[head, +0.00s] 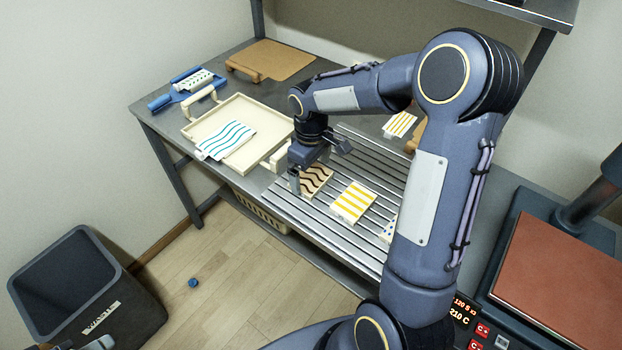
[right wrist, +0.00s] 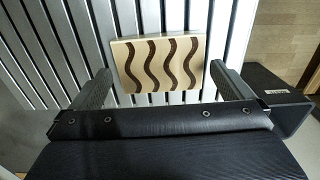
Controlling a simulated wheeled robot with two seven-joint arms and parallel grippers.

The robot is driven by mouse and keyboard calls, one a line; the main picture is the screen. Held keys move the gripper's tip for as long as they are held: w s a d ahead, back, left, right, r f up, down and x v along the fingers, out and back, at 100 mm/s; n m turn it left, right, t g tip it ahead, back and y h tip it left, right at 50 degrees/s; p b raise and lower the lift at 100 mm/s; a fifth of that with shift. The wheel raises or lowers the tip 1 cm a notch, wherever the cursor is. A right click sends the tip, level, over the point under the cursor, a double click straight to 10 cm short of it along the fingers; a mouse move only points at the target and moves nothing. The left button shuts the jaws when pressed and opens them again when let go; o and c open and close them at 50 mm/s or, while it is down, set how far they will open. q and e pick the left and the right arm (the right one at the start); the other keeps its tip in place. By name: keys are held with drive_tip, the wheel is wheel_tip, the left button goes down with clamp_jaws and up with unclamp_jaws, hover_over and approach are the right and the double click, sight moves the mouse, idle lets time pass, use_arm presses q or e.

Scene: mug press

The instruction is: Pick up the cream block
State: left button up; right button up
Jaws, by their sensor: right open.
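The cream block (head: 317,181) with brown wavy stripes lies on the grey slatted rack. My right gripper (head: 318,168) is over it in the head view and hides part of it. In the right wrist view the cream block (right wrist: 160,63) shows its striped top between the two fingers of my right gripper (right wrist: 160,74). The fingers are apart, one to each side of the block, with gaps. I cannot tell how far the fingertips are above the rack.
A yellow-striped block (head: 353,202) lies on the rack (head: 290,212) right of the cream block. A cream tray (head: 262,108) with a blue-waved block (head: 228,139) stands to the left. A heat press (head: 560,280) is at right, a dark bin (head: 75,290) on the floor.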

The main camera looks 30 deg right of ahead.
drive_tip(key=shift+f, duration=0.8)
drive_tip(key=c, duration=0.7)
drive_tip(key=shift+r, duration=0.1)
drive_tip(key=shift+c, duration=0.2)
